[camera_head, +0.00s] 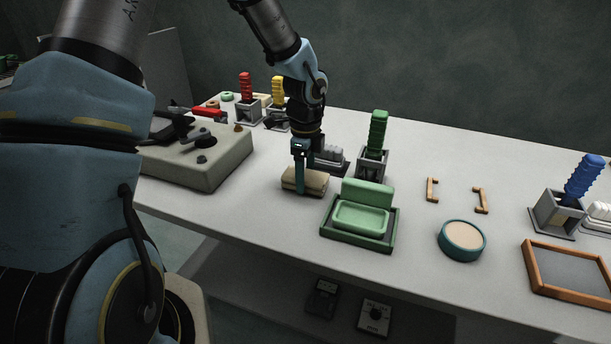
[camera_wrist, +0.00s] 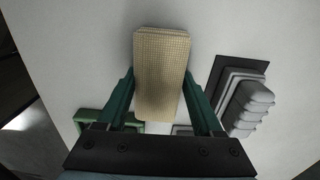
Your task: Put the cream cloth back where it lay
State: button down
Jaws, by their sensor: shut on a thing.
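The cream cloth (camera_head: 315,184) is a folded, woven block at the left-middle of the table, just left of the green tray. My gripper (camera_head: 300,188) points down over it and is shut on it. In the wrist view the cloth (camera_wrist: 161,65) sits between the two teal fingers of my gripper (camera_wrist: 160,82) and sticks out past their tips. It is at or very near the table top; I cannot tell whether it touches. Its underside is hidden.
A green tray (camera_head: 329,233) with a green lidded box stands close on the right. Behind are a ribbed grey block (camera_wrist: 247,103) and a green-handled tool (camera_head: 378,131) in a grey holder. A control box (camera_head: 210,165) is left. A teal-rimmed round dish (camera_head: 462,240) lies farther right.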

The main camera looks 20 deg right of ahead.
jog(key=shift+f, duration=0.25)
jog(key=shift+c, duration=0.2)
grip_release()
notch_tip(320, 180, up, 12)
jog(key=b, duration=0.1)
jog(key=s+a+n, duration=0.2)
jog(key=a+n, duration=1)
jog(key=a, duration=0.3)
jog(key=s+a+f+n+t, duration=0.1)
jog(key=s+a+n, duration=0.1)
jog(key=a+n, duration=1.1)
jog(key=shift+a+n+t, duration=0.3)
jog(key=shift+a, duration=0.8)
